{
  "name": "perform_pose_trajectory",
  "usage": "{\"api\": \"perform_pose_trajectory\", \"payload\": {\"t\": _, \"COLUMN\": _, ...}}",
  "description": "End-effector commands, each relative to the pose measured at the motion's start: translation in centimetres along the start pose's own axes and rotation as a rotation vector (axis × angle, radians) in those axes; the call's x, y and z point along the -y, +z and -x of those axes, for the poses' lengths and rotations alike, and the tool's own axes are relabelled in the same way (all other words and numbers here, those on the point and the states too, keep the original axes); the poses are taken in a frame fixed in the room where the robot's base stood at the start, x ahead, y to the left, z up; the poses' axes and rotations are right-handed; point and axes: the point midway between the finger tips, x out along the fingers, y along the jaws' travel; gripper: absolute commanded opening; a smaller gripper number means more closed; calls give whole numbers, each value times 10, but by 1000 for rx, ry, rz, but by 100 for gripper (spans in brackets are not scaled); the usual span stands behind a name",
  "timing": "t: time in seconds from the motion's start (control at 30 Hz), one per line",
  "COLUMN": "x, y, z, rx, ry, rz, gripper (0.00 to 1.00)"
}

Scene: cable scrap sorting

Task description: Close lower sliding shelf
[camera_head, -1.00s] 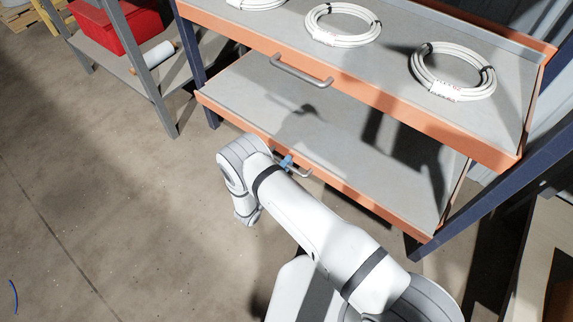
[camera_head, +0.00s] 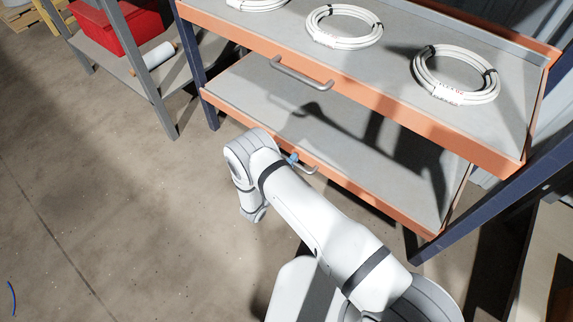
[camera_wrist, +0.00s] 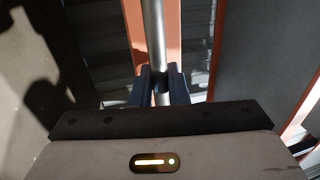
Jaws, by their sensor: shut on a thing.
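The lower sliding shelf (camera_head: 340,145) is an empty grey tray with an orange front edge, below the upper shelf. Its grey bar handle (camera_head: 313,169) is partly hidden behind my arm in the head view. In the wrist view, the handle (camera_wrist: 153,40) runs up and down between the dark fingers of my gripper (camera_wrist: 162,88), which is shut on it. The orange front edge (camera_wrist: 172,30) shows just behind the handle. In the head view my arm covers most of the gripper. The lower shelf sticks out a little from the blue rack posts.
The upper shelf (camera_head: 400,101) holds several white cable coils (camera_head: 456,76) and has its own handle (camera_head: 300,73). Blue posts (camera_head: 196,62) stand at both sides. A side rack with a red bin (camera_head: 122,27) is at left. The floor at left is clear.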

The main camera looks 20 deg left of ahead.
Motion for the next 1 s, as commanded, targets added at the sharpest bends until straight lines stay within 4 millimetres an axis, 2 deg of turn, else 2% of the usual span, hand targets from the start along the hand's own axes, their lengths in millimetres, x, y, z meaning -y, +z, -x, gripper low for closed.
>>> {"api": "perform_pose_trajectory", "payload": {"t": 0.1, "x": -2, "y": -1, "z": -8, "rx": 1, "ry": 2, "rz": -4, "gripper": 0}}
{"api": "perform_pose_trajectory", "payload": {"t": 0.3, "x": -2, "y": -1, "z": -10, "rx": -2, "ry": 3, "rz": -5, "gripper": 0}}
{"api": "perform_pose_trajectory", "payload": {"t": 0.33, "x": -2, "y": -2, "z": -10, "rx": -3, "ry": 3, "rz": -5, "gripper": 15}}
{"api": "perform_pose_trajectory", "payload": {"t": 0.53, "x": -2, "y": -2, "z": -10, "rx": -3, "ry": 3, "rz": -4, "gripper": 32}}
{"api": "perform_pose_trajectory", "payload": {"t": 0.83, "x": -3, "y": -2, "z": -6, "rx": -2, "ry": 6, "rz": -2, "gripper": 33}}
{"api": "perform_pose_trajectory", "payload": {"t": 1.0, "x": 0, "y": -1, "z": 19, "rx": 2, "ry": 3, "rz": -1, "gripper": 33}}
